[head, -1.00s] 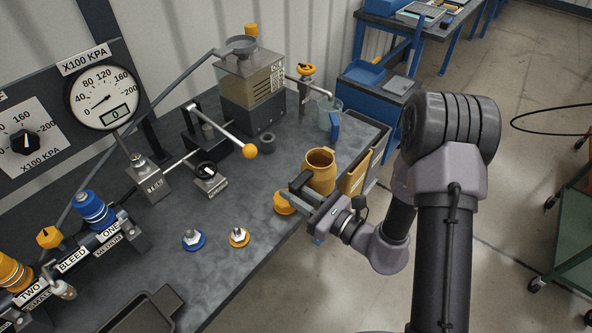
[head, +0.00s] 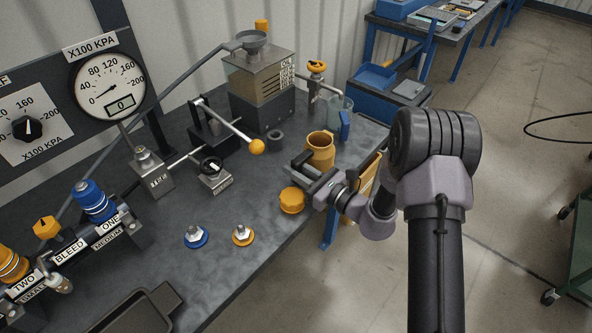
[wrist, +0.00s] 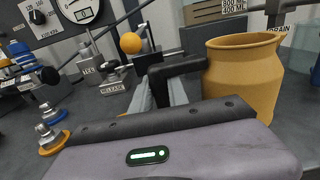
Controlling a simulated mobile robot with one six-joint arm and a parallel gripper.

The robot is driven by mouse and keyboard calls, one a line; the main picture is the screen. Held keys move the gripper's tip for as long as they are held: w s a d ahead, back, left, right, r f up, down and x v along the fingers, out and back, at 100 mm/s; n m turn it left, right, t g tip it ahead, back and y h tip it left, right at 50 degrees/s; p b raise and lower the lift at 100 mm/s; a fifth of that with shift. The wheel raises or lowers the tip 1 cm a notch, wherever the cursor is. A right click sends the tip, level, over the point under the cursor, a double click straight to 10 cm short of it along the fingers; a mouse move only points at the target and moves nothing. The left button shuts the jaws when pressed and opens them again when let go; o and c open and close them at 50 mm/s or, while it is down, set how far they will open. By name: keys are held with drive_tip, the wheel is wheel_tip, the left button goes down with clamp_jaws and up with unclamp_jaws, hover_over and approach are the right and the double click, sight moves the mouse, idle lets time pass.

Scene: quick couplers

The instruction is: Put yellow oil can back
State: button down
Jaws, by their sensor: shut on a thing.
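The yellow oil can (head: 320,152) is an open-topped, jug-like vessel near the right edge of the grey bench. It stands upright just behind my gripper (head: 307,170). My gripper is shut on the can at its near side. In the wrist view the can (wrist: 243,75) fills the right side, with a dark finger of my gripper (wrist: 175,78) against its left side. The exact grip point is hidden behind the finger. I cannot tell whether the can's base touches the bench.
Behind the can stand a clear beaker (head: 338,108) and a pump unit (head: 262,85). A lever with a yellow ball (head: 256,146) sticks out to the left. The bench's front right edge is close.

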drive_tip(key=c, duration=1.3)
unclamp_jaws()
drive_tip(key=shift+f, duration=0.15)
drive_tip(key=s+p+v, duration=0.1)
drive_tip(key=p+v, duration=0.4)
drive_tip(key=v, duration=1.2)
drive_tip(key=s+a+r+n+g+h, duration=0.2)
drive_tip(key=s+a+r+n+g, duration=0.7)
drive_tip(key=s+r+n+g, duration=0.4)
drive_tip(key=s+d+r+n+t+h, duration=0.2)
drive_tip(key=r+h, duration=0.1)
drive_tip(key=s+d+r+n+t+h, duration=0.2)
drive_tip(key=d+r+n+t+h, duration=0.1)
drive_tip(key=s+d+r+n+t+h, duration=0.2)
drive_tip(key=s+d+r+n+h, duration=0.1)
drive_tip(key=h, duration=0.1)
drive_tip(key=shift+d+r+t, duration=0.1)
drive_tip(key=shift+d+t, duration=0.15)
drive_tip(key=shift+t, duration=0.15)
